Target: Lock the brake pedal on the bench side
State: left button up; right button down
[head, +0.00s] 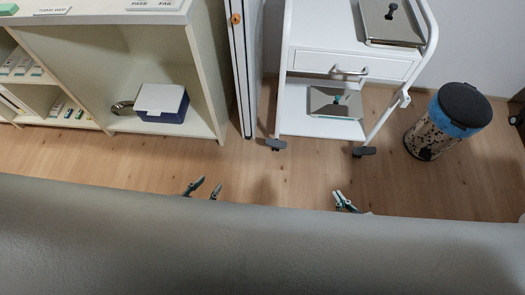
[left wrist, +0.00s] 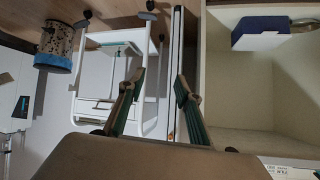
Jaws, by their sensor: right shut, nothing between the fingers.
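The padded grey couch (head: 260,245) spans the bottom of the head view.
A shelf unit (head: 212,80) with a blue-and-white box (head: 162,102) stands at the back left. A white trolley (head: 345,65) on wheels stands at centre right. A pedal bin (head: 448,122) stands right of it. The floor (head: 290,180) between them and the couch is clear.

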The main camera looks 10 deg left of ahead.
aim_at(270, 142)
jog(key=i+j+u, duration=0.45)
jog(key=i+j, duration=0.4)
